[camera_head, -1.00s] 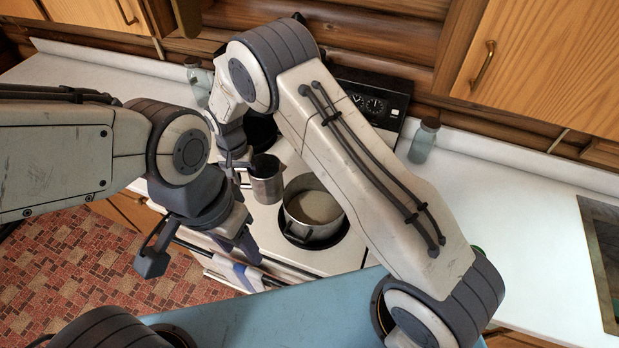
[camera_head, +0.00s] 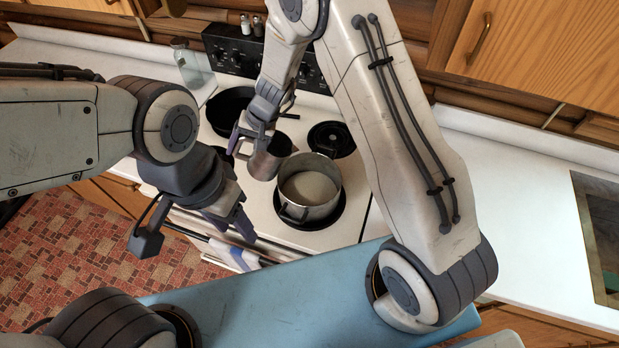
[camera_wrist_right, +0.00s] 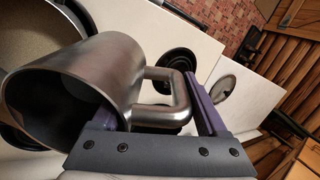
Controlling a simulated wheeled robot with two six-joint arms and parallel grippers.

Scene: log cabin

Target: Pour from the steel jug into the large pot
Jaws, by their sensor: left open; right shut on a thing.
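The steel jug (camera_head: 268,160) is held by my right gripper (camera_head: 247,142), just left of the large pot. In the right wrist view the jug (camera_wrist_right: 75,85) is large, its open mouth towards the camera, and the gripper (camera_wrist_right: 165,110) is shut on its handle. The jug's contents are dark and I cannot make them out. The large pot (camera_head: 311,206) stands on the front right burner with pale contents inside. Part of its rim shows in the right wrist view (camera_wrist_right: 70,18). My left gripper (camera_head: 200,230) is open and empty in front of the stove, left of the pot.
A black pan (camera_head: 228,108) sits on the back left burner. The back right burner (camera_head: 331,138) is bare. A glass jar (camera_head: 187,65) stands on the left counter, and small shakers (camera_head: 251,25) stand behind the stove. The right counter (camera_head: 500,190) is largely clear.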

